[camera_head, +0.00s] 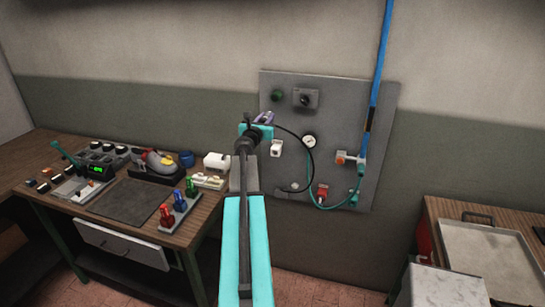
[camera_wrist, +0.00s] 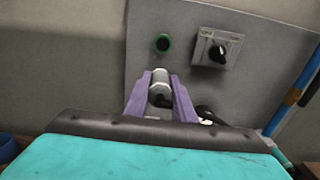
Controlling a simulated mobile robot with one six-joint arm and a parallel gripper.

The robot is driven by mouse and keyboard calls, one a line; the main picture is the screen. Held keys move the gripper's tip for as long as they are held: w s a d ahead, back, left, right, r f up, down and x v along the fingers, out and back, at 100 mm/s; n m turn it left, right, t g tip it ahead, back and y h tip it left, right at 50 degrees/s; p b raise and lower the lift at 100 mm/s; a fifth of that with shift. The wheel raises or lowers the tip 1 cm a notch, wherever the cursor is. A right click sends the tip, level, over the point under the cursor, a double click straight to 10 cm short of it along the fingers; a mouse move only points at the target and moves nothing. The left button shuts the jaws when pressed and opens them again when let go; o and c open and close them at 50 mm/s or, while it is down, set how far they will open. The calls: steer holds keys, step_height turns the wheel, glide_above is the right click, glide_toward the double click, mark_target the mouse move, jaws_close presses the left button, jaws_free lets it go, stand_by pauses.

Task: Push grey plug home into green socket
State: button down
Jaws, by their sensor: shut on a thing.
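The green socket (camera_wrist: 163,43) is a round green ring with a dark opening, high on the left of the grey wall panel. It also shows in the head view (camera_head: 277,95). My gripper (camera_wrist: 160,80), with purple fingers, is shut on the grey plug (camera_wrist: 160,86), a light grey cylinder. In the wrist view the plug lies just below the socket, with panel showing between them. In the head view my gripper (camera_head: 264,117) is below and left of the socket. Part of the plug is hidden between the fingers.
The grey panel (camera_head: 382,110) carries a rotary switch (camera_head: 306,99) right of the socket, a gauge (camera_head: 309,141) and a red connector (camera_head: 322,192). A black cable loops below my gripper. A blue pipe (camera_head: 381,60) runs down the right. A cluttered workbench (camera_head: 60,145) stands left.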

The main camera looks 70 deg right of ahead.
mark_target(267, 113)
steer(key=shift+r, duration=2.2)
steer(key=shift+d, duration=0.15)
steer(key=shift+d, duration=0.35)
steer(key=shift+w+d, duration=0.15)
steer(key=shift+d, duration=1.6)
steer(key=shift+w+d, duration=0.1)
steer(key=shift+d, duration=1.6)
stand_by(0.8)
steer(key=c, duration=1.4)
jaws_free()
steer(key=shift+c, duration=0.2)
steer(key=shift+f, duration=0.1)
